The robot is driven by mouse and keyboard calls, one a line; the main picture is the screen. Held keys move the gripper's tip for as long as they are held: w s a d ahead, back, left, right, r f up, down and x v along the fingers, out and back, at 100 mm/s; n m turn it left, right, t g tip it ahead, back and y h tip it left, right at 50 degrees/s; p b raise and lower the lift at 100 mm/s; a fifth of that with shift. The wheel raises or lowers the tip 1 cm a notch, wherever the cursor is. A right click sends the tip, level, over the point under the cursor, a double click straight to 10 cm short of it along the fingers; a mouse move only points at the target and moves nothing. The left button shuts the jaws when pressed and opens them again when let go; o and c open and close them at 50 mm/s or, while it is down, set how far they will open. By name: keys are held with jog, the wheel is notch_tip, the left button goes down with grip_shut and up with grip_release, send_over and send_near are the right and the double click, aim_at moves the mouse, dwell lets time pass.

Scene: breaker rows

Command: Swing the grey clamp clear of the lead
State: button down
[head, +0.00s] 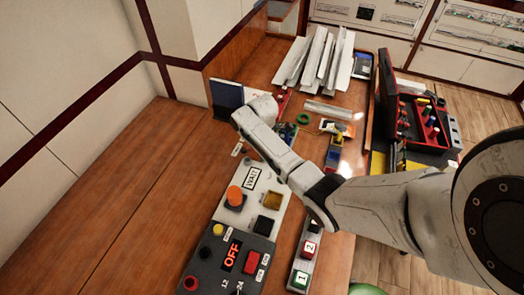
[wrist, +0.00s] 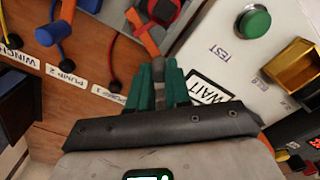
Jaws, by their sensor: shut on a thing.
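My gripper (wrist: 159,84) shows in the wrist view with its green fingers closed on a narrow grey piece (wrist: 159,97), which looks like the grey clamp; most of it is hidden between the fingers. I cannot tell whether the clamp still lies over the lead. A red lead (wrist: 110,45) and a blue lead (wrist: 58,28) lie to the left. In the head view my arm hides the gripper and clamp.
Labels "WINCH" (wrist: 18,53) and "PUMP 2" (wrist: 66,75) mark the wooden board. A white panel with a green button (wrist: 254,22) and a yellow box (wrist: 288,67) is close on the right. In the head view, the wooden desk (head: 120,190) is clear at left.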

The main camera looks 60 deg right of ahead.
dwell(0.3)
jog(key=c, duration=1.1)
grip_release()
jog(key=shift+o, duration=0.2)
jog(key=shift+r, duration=0.1)
notch_tip(320, 180, up, 11)
jog(key=shift+b, duration=0.35)
